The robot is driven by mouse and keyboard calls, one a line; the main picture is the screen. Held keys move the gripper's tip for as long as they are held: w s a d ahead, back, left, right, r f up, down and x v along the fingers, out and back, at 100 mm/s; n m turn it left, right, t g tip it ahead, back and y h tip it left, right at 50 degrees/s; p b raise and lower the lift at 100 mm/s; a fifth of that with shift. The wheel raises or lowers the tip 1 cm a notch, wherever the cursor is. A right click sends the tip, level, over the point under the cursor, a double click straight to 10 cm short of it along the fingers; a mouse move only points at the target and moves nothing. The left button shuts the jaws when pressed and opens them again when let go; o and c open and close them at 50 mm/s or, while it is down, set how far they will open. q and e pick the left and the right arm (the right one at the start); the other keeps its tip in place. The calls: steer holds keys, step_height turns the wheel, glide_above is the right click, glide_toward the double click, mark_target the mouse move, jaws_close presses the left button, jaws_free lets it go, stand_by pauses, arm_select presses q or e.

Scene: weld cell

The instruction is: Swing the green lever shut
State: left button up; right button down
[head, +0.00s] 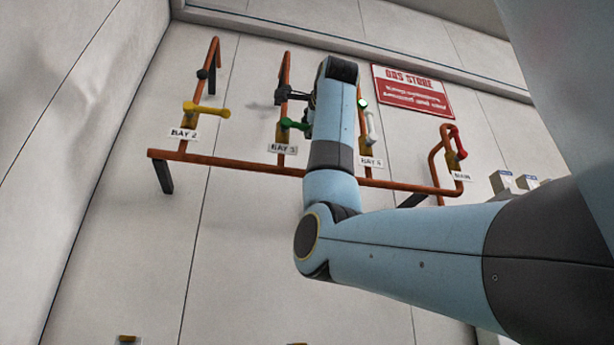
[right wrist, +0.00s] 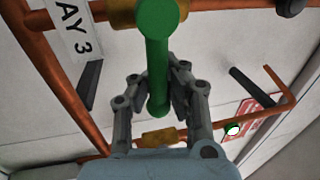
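The green lever (head: 292,124) sits on the riser pipe above the BAY 3 label. In the head view it sticks out to the right, across its pipe, and its far end is hidden behind my right arm. In the right wrist view the green lever (right wrist: 158,60) comes toward the camera, with its rounded end between the two fingers. My right gripper (right wrist: 160,98) is closed in around that end, a pad close against each side. In the head view the right gripper is mostly hidden by its own wrist. My left gripper is in neither view.
A yellow lever (head: 206,110) juts across the BAY 2 pipe. A red lever (head: 458,143) is further right. An orange header pipe (head: 225,160) runs below them along the wall.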

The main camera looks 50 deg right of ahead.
steer(key=shift+w+f, duration=0.1)
steer(key=shift+f, duration=0.35)
steer(key=c, duration=1.8)
jaws_free()
steer(key=shift+c, duration=0.2)
steer(key=o, duration=0.5)
steer(key=shift+s+a+r, duration=0.1)
steer(key=shift+s+r, duration=0.15)
steer(key=shift+s, duration=0.25)
steer(key=shift+c, duration=0.2)
steer(key=shift+o, duration=0.6)
steer(key=shift+s, duration=0.1)
steer(key=shift+s+a, duration=0.15)
steer(key=shift+s, duration=0.05)
steer(key=v, duration=1.1)
